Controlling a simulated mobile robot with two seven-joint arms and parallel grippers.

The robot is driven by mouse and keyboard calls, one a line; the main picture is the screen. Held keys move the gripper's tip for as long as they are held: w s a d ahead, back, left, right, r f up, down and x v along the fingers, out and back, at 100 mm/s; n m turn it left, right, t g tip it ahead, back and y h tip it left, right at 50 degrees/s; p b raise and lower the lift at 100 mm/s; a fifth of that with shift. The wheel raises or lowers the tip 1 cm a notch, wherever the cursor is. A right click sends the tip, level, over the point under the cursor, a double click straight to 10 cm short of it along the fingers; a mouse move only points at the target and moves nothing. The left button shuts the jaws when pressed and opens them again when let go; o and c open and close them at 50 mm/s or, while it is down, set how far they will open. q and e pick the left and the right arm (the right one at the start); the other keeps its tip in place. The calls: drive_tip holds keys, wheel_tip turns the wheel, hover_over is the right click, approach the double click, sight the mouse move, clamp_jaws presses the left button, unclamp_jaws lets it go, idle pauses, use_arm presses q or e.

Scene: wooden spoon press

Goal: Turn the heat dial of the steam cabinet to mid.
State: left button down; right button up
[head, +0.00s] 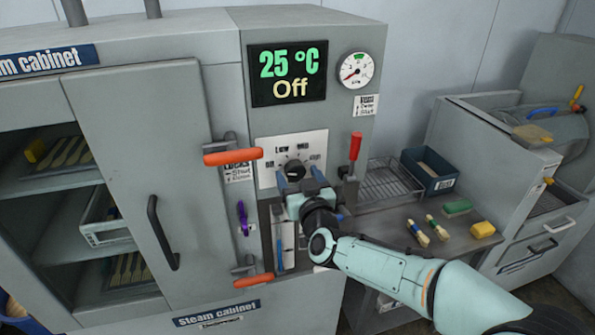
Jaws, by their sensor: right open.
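The steam cabinet (154,180) fills the left and middle of the head view, its left door partly open. The black heat dial (294,168) sits on a white plate (288,144) below the display (288,74), which reads 25 °C and Off. My right gripper (300,176) is open, its blue fingertips at the lower left and lower right of the dial. I cannot tell whether they touch it. The gripper hides the lower part of the plate. My left gripper is not in view.
Orange-handled latches (233,157) stick out left of the dial, and a red-handled lever (355,147) stands to its right. A pressure gauge (356,70) is at the upper right. A side table (400,222) holds a wire rack, a dark bin (433,170), brushes and sponges.

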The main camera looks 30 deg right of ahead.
drive_tip(key=shift+w+d, duration=0.15)
drive_tip(key=shift+w, duration=0.4)
drive_tip(key=c, duration=1)
drive_tip(key=shift+c, duration=0.2)
